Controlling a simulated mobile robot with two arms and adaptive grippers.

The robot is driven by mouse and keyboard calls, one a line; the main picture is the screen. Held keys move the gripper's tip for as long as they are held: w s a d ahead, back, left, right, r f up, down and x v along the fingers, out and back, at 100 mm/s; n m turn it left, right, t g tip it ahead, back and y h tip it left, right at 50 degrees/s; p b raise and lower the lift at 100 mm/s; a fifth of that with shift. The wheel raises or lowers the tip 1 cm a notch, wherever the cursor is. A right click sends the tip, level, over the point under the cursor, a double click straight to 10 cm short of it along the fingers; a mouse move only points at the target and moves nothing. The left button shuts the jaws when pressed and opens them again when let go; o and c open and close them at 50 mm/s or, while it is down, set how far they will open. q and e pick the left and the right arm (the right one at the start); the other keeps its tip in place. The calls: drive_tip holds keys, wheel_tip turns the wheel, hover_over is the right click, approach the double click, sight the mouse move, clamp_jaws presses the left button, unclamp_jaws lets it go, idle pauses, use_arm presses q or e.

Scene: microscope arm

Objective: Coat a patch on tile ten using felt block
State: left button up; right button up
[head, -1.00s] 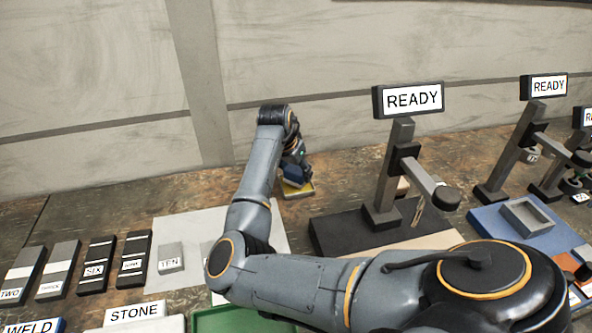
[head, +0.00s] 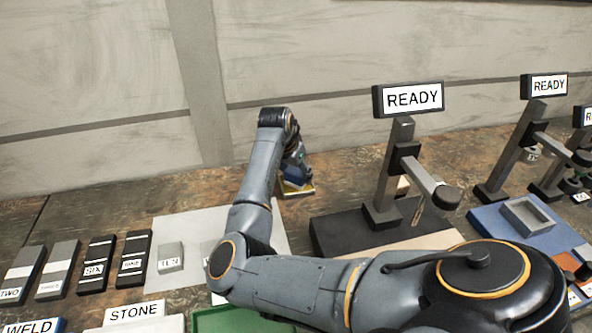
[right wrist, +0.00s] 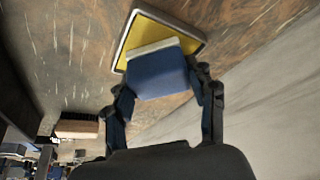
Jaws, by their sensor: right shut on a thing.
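My right gripper (head: 296,165) is at the back of the table, beyond my arm. In the right wrist view the gripper (right wrist: 162,88) is shut on the felt block (right wrist: 160,74), which has a blue body and a white felt edge. The felt faces a shallow tray with a yellow surface and pale rim (right wrist: 140,24). The block is at or just above the yellow; I cannot tell if they touch. The yellow tray (head: 303,191) also shows in the head view. Tile ten (head: 171,257), small and grey, lies on a white sheet at left. My left gripper is out of view.
Several dark and grey labelled tiles (head: 97,264) stand left of the white sheet (head: 180,222). A green tray (head: 225,320) and a STONE sign (head: 134,311) are in front. A microscope stand (head: 384,185) with a READY sign (head: 411,98) rises right of the gripper.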

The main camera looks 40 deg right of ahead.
sight(296, 171)
drive_tip(key=shift+f+p, duration=0.15)
drive_tip(key=shift+p, duration=0.35)
idle(1.7)
wheel_tip(296, 171, up, 7)
drive_tip(key=p, duration=0.8)
idle(0.8)
